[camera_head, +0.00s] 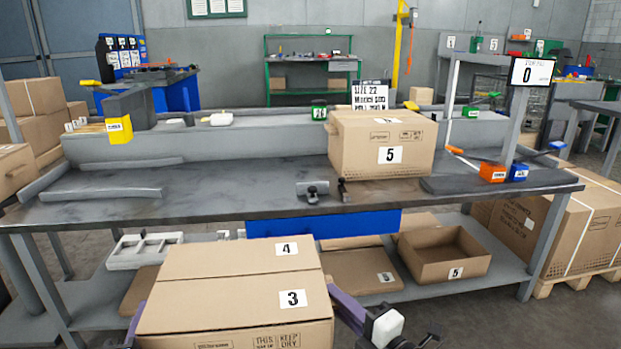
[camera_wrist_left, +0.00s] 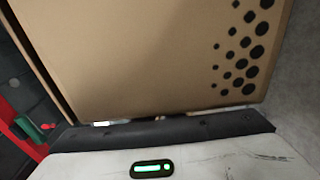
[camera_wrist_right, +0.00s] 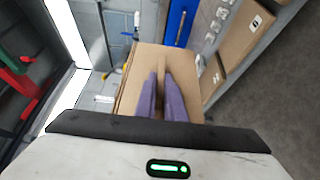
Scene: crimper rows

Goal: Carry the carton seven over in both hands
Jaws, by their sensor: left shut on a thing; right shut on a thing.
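A closed brown carton (camera_head: 240,262) is at the bottom of the head view, in front of the table, with labels 4 and 3 on its top; I see no 7 on it. My left gripper (camera_head: 135,322) is at its left side, mostly hidden, shut on the carton. The carton's brown face with dark dots fills much of the left wrist view (camera_wrist_left: 150,55), where no fingers show. My right gripper (camera_head: 338,298) is shut on the right side; its purple fingers lie against the carton in the right wrist view (camera_wrist_right: 162,80).
The grey worktable (camera_head: 230,190) has bare room at left and middle. A carton marked 5 (camera_head: 375,135) stands at its right, beside a post with a 0 sign (camera_head: 531,72). Small clamps (camera_head: 312,192) sit at the near edge. An open box (camera_head: 440,262) is on the lower shelf.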

